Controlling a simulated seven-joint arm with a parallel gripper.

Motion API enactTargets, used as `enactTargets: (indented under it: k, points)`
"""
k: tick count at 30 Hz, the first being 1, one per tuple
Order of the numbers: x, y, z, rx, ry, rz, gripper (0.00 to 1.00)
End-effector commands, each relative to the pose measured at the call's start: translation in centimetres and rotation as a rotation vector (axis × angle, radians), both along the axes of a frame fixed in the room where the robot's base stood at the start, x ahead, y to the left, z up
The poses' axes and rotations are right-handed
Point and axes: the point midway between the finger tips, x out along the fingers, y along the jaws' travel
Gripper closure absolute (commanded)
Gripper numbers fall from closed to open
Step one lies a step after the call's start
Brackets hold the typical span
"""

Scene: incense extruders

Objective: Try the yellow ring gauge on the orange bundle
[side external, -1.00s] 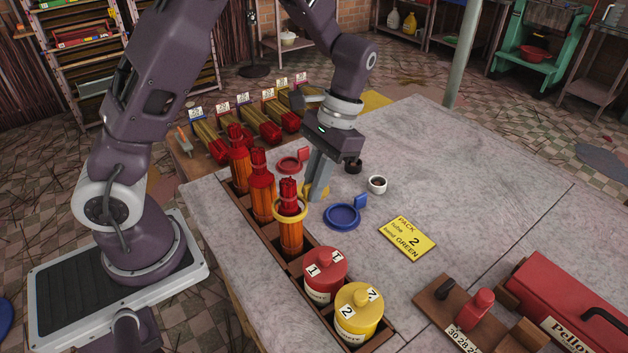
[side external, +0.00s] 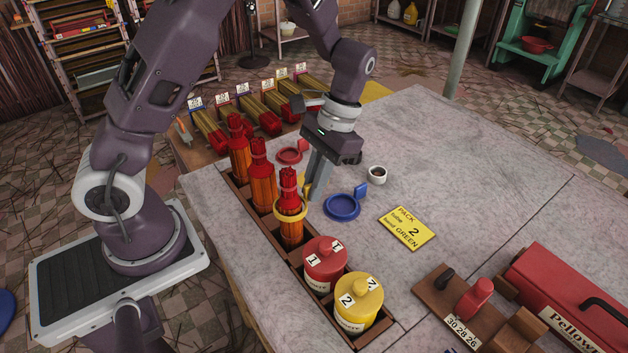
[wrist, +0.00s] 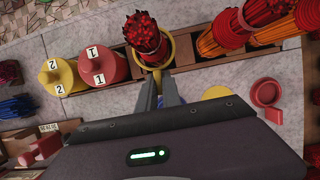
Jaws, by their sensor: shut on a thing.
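The yellow ring gauge (side external: 278,208) is around the nearest orange bundle (side external: 291,232), below its red tips. The bundle stands upright in the wooden rack. My gripper (side external: 308,192) is shut on the ring's handle, on the right side of the bundle. In the wrist view, the ring (wrist: 173,49) encircles the bundle (wrist: 146,38), and my fingers (wrist: 160,90) reach toward its near edge. I cannot tell whether the ring touches the bundle all round. The grip on the handle is partly hidden by the fingers.
Two more orange bundles (side external: 262,185) stand behind in the rack. A red tin (side external: 325,270) and a yellow tin (side external: 358,308) sit in front. A blue ring gauge (side external: 342,207), a red ring gauge (side external: 289,155) and a white cup (side external: 377,175) lie close by.

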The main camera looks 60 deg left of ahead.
Motion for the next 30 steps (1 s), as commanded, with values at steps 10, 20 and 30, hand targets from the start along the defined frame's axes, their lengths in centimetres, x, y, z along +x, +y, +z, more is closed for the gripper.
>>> enactTargets:
  k: [10,20,30]
  points:
    - [0.0,0.0,-0.9,0.000,0.001,0.000,1.00]
    - [0.0,0.0,-1.7,0.000,0.001,0.000,1.00]
    - [0.0,0.0,-2.5,0.000,0.000,0.001,1.00]
